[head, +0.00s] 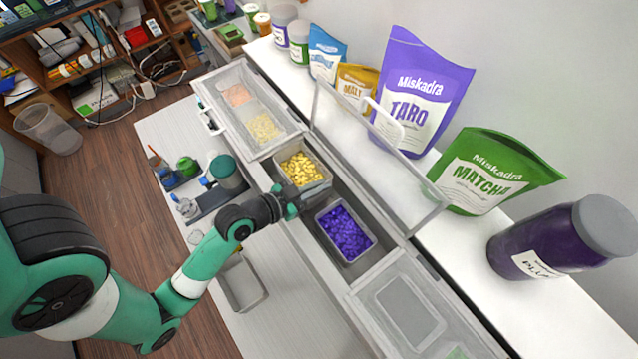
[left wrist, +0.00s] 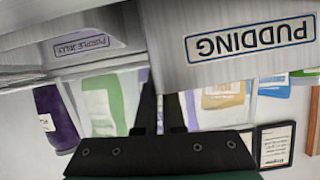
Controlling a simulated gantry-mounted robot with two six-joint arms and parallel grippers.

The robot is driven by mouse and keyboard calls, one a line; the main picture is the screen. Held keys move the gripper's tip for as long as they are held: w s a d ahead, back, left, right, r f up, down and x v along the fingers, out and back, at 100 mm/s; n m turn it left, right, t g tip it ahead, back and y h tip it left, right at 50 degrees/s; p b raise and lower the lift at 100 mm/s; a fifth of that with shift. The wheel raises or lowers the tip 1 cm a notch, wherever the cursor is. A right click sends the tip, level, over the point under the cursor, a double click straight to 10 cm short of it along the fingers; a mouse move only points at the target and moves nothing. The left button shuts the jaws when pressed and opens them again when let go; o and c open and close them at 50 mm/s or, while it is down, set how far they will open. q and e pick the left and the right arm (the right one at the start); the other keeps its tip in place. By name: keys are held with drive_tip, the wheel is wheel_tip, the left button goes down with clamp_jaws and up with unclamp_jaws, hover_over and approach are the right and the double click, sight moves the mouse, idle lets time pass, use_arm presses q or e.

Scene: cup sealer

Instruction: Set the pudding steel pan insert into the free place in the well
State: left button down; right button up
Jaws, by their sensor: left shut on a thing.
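The pudding steel pan insert (head: 322,185), filled with yellow pieces, is at the far-left end of the open well (head: 384,245). Its PUDDING label shows upside down in the left wrist view (left wrist: 250,40). My left gripper (head: 291,197) is shut on the pan's near wall; in the left wrist view its dark fingers (left wrist: 160,100) meet the rim. I cannot tell whether the pan's base is clear of the well or inside it. The purple jelly pan (head: 345,232) sits in the well beside it, with a dark gap between them. My right gripper is out of view.
A raised clear lid (head: 350,135) stands behind the well. Closed clear lids cover the sections at left (head: 245,105) and right (head: 410,310). Taro (head: 420,90) and matcha (head: 490,170) bags stand on the back ledge. An empty steel pan (head: 243,283) lies on the lower counter.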

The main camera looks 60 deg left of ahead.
use_arm(q)
drive_tip(key=shift+f+b, duration=1.95)
drive_tip(key=shift+f, duration=0.6)
drive_tip(key=shift+a+r, duration=0.15)
drive_tip(key=shift+a, duration=0.05)
drive_tip(key=c, duration=1.1)
unclamp_jaws()
drive_tip(key=shift+o, duration=0.8)
drive_tip(key=shift+f, duration=0.2)
drive_tip(key=v, duration=1)
drive_tip(key=shift+s+a+p, duration=0.1)
drive_tip(key=shift+s+p, duration=0.2)
drive_tip(key=shift+p, duration=0.1)
drive_tip(key=shift+s+d+r, duration=0.2)
drive_tip(key=shift+s+r, duration=0.1)
drive_tip(key=shift+s, duration=0.15)
